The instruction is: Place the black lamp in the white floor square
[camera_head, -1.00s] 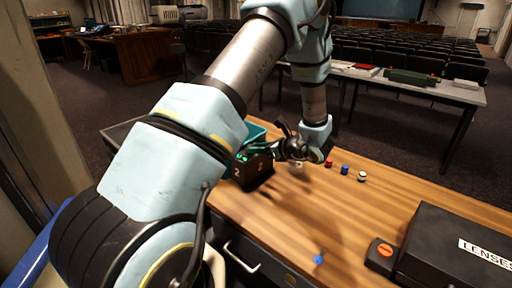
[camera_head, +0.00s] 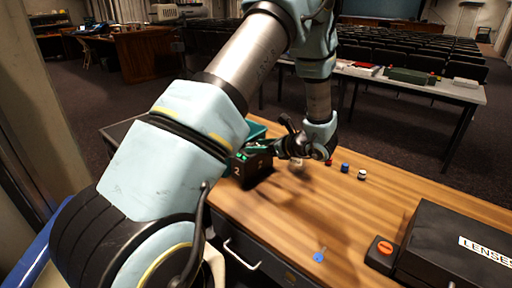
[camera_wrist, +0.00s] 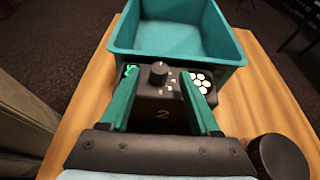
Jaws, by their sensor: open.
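A black box marked 2 (camera_wrist: 163,112), with a knob on top, a green lit patch at its left and white round cells at its right, is between my fingers in the wrist view. It also stands on the wooden desk in the head view (camera_head: 252,167). I cannot tell for sure whether this is the black lamp. My gripper (camera_wrist: 158,82) is open, with one teal finger on each side of the box. Whether the fingers touch it is unclear. It also shows in the head view (camera_head: 283,146), beside the box. I see no white floor square.
A teal bin (camera_wrist: 181,38) is just beyond the black box. A black round object (camera_wrist: 280,157) is at lower right. Red (camera_head: 328,161), blue (camera_head: 345,168) and white (camera_head: 362,175) pieces, an orange-button box (camera_head: 380,255) and a LENSES case (camera_head: 455,248) are on the desk.

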